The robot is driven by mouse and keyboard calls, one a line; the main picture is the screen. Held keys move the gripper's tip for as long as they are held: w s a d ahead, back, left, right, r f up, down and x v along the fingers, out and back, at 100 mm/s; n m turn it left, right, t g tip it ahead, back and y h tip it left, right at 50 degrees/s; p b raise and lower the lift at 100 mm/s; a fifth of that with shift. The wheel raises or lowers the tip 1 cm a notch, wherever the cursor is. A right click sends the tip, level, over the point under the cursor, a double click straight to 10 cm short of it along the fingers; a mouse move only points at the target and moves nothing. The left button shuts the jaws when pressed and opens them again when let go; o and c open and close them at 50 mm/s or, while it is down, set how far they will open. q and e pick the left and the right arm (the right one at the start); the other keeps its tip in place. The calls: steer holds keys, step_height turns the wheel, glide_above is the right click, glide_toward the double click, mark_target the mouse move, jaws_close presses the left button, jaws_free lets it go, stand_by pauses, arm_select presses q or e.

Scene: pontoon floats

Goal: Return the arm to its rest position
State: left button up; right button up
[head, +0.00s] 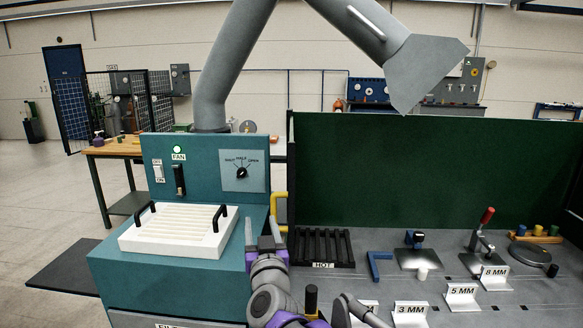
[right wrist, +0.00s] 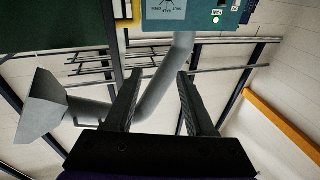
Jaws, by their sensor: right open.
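My right gripper (head: 263,236) is raised in front of the right end of the teal cabinet (head: 170,280) in the head view. It points upward and away from me. In the right wrist view its two dark fingers (right wrist: 160,82) stand apart with nothing between them. That view is tilted and shows the grey duct (right wrist: 160,95) and part of the teal panel (right wrist: 178,14). My left gripper does not show in either view.
A white slatted tray (head: 178,240) with black handles sits on the cabinet, below a lit green fan lamp (head: 180,149) and a dial (head: 241,172). A black rack marked HOT (head: 322,248) and a red-handled clamp (head: 481,232) stand on the grey bench to the right.

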steer(key=s+d+f+g+h, duration=0.1)
steer(key=s+d+f+g, duration=0.3)
steer(key=s+d+f, duration=0.4)
steer(key=s+d+f+m+g+h+p, duration=0.1)
steer(key=s+d+f+g, duration=0.4)
steer(key=s+d+f, duration=0.3)
steer(key=s+d+f+g+h+p, duration=0.1)
steer(key=s+d+f+g, duration=0.3)
steer(key=s+d+f, duration=0.4)
steer(key=s+f, duration=0.5)
steer(key=s, duration=0.5)
steer(key=shift+d+f+m+h, duration=0.3)
steer(key=shift+f+m, duration=0.05)
steer(key=shift+m, duration=0.05)
